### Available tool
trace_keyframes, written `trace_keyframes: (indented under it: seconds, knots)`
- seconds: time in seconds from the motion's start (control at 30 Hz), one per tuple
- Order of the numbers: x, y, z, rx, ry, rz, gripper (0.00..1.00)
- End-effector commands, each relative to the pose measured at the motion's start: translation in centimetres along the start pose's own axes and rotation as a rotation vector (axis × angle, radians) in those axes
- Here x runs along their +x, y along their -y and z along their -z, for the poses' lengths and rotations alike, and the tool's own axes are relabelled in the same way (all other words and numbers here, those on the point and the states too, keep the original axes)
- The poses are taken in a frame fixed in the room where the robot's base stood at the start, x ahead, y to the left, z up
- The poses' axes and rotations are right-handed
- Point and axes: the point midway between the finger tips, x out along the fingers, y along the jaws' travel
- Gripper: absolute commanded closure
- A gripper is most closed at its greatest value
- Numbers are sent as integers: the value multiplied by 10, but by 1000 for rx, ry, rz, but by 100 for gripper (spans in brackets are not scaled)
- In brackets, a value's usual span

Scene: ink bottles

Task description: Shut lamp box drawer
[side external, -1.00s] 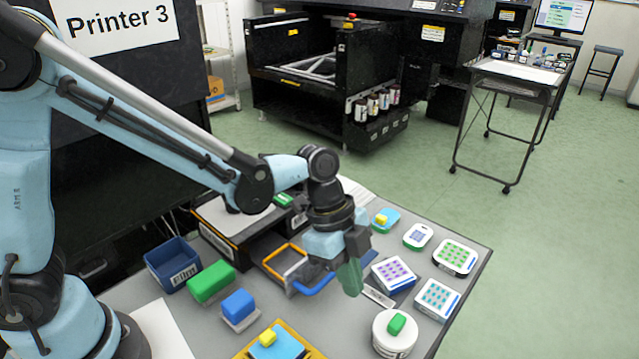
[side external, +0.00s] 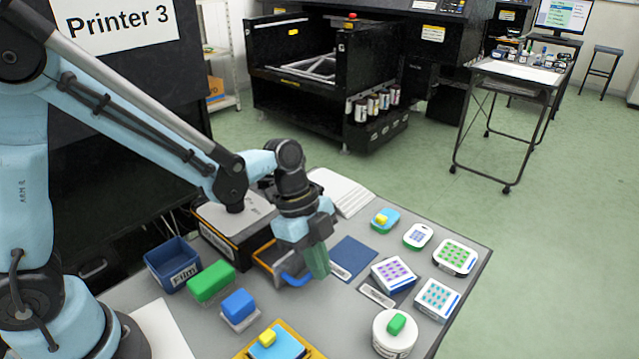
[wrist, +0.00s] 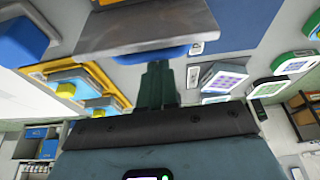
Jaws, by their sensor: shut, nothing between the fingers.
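The lamp box is taken to be the low dark box with a pale top (side external: 240,215) at the back left of the table. Its drawer, with an orange rim (side external: 262,263) and a blue front handle (side external: 298,279), sticks out a little toward the camera. My gripper (side external: 318,265) is shut and empty, with green fingertips at the right end of the handle. In the wrist view, the fingers (wrist: 158,82) stand right at the blue handle (wrist: 160,53), below a grey panel. I cannot tell whether they touch it. My wrist hides part of the box and drawer.
A blue film bin (side external: 172,265), a green block (side external: 211,281) and a blue block (side external: 238,305) stand left of the drawer. A blue mat (side external: 353,256) and patterned cases (side external: 393,273) lie right. A round white tub (side external: 394,335) stands in front.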

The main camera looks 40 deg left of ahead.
Motion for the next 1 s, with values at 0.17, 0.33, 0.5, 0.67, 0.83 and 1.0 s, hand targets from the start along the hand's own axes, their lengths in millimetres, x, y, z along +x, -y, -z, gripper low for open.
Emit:
trace_keyframes:
  seconds: [0.17,0.33,0.5,0.67,0.83,1.0]
  knots:
    - [-15,1,-42,-8,3,4,100]
    - [-24,2,-66,-5,2,3,100]
    - [-27,1,-74,-2,5,1,100]
    - [-28,1,-76,-4,7,1,100]
    - [-27,1,-75,-5,7,1,100]
    - [-26,2,-62,0,2,1,100]
